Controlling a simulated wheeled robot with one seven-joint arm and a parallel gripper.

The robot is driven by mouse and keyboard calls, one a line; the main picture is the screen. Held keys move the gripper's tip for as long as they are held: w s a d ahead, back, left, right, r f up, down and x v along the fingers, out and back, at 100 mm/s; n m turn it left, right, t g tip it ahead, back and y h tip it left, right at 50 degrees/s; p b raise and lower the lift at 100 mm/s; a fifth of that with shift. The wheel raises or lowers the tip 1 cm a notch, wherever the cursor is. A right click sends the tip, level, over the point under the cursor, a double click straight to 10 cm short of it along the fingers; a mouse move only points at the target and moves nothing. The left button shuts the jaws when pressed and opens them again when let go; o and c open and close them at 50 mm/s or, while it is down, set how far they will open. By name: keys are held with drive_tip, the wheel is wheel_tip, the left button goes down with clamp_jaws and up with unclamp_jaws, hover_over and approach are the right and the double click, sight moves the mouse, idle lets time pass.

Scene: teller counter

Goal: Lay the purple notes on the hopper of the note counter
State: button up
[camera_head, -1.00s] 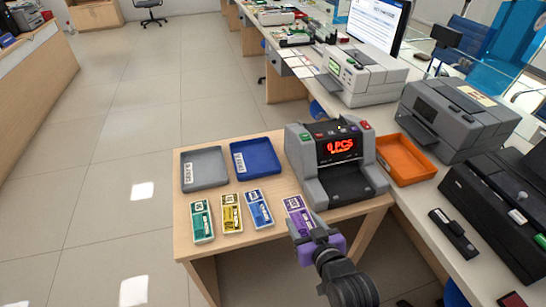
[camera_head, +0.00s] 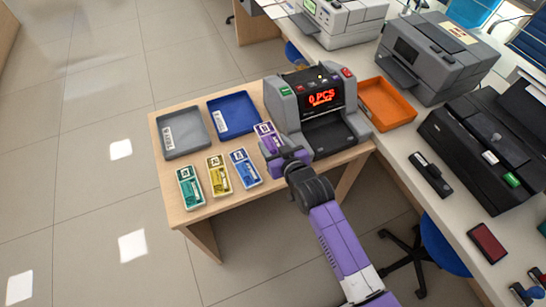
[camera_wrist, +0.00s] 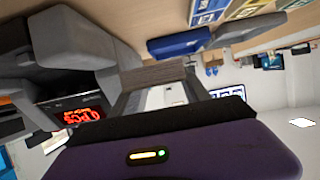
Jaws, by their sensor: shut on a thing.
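The purple notes (camera_head: 267,136) are held in my gripper (camera_head: 277,150), which is shut on them just left of the note counter. They look raised off the table, apart from the counter's hopper. In the wrist view a pale face of the held pack (camera_wrist: 165,98) shows between the jaws; the rest is hidden. The note counter (camera_head: 290,112) is grey and black, with a red display reading 0 PCS, at the table's right end. Its display (camera_wrist: 80,117) also shows at left in the wrist view. I cannot make out the hopper clearly.
Green (camera_head: 190,187), yellow (camera_head: 219,175) and blue notes (camera_head: 244,168) lie in a row at the table's front. A grey tray (camera_head: 184,134) and a blue tray (camera_head: 235,116) lie behind. An orange tray (camera_head: 388,104) and grey printer (camera_head: 440,60) stand right of the counter.

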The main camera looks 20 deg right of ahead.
wheel_tip(320, 180, down, 9)
drive_tip(key=shift+r, duration=0.1)
idle(0.3)
drive_tip(key=shift+f+b, duration=0.25)
drive_tip(key=shift+b, duration=0.1)
drive_tip(key=o, duration=1.4)
drive_tip(key=shift+o, duration=0.2)
drive_tip(key=shift+r, duration=0.2)
drive_tip(key=shift+s, duration=0.15)
drive_tip(key=v, duration=1.1)
drive_tip(key=shift+s+r, duration=0.3)
drive_tip(key=shift+s, duration=0.1)
